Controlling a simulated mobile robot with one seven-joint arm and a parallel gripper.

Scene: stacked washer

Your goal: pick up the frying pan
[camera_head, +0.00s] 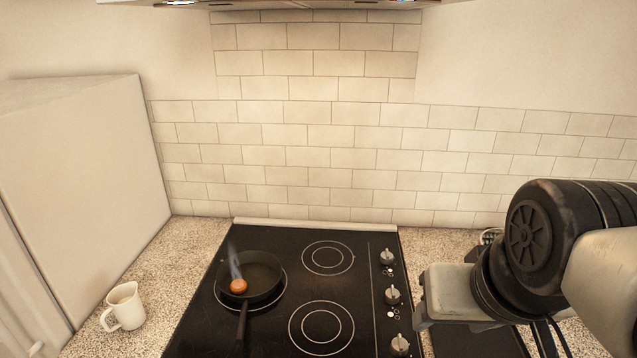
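A dark frying pan (264,274) sits on the left rear burner of the black stovetop (270,335). Its handle points toward the front edge and slightly left. A small round orange-brown item (238,286) lies at the pan's left side, with a wisp of grey smoke or steam above it. My gripper (419,318) is at the lower right, over the stove's right edge and well apart from the pan. It is seen from the side and its fingers are mostly hidden, so its opening cannot be made out.
A white mug (124,307) stands on the speckled counter (155,270) left of the stove. Several knobs (392,294) line the stove's right side. A tall white cabinet or fridge (85,180) bounds the left. A tiled wall (320,150) is behind, and a hood (310,5) hangs above.

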